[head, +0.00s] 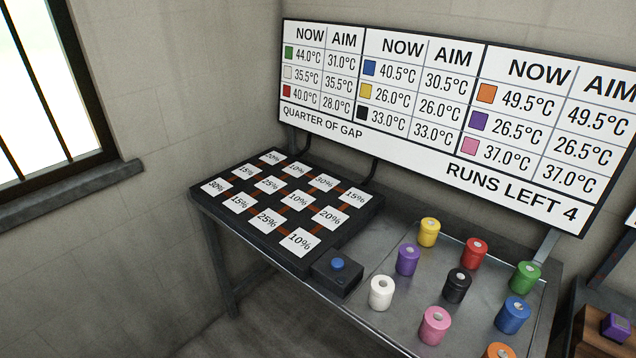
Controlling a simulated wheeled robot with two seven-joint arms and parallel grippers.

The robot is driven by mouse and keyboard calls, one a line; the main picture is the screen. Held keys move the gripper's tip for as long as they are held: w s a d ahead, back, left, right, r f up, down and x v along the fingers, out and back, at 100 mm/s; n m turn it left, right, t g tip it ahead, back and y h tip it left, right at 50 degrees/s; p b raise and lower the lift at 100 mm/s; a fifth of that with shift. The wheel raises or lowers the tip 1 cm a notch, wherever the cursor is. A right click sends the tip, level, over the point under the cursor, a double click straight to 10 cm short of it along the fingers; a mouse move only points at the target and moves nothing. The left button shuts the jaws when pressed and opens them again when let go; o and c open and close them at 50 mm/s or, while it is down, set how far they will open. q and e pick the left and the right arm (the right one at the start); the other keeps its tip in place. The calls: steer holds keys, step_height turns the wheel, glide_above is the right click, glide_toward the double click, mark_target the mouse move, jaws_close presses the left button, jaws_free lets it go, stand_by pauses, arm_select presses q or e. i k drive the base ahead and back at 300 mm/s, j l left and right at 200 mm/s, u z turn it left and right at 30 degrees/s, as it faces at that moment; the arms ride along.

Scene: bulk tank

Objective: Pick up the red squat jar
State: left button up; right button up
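The red squat jar (473,253) stands upright on the grey metal tray table (385,338), toward its back. It is a short red cylinder with a pale round spot on top. The yellow jar (429,232) is to its left, the black jar (457,285) is in front of it, and the green jar (525,277) is to its right. Clear gaps separate it from these jars. Neither of my grippers shows in the head view.
Purple (407,259), white (381,292), pink (435,325), blue (512,315) and orange (498,351) jars share the tray. A black box with a blue button (337,265) and a percentage board (245,222) lie left. A temperature sign (440,110) hangs behind.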

mark_target(475, 249)
steer(key=z, duration=1.25)
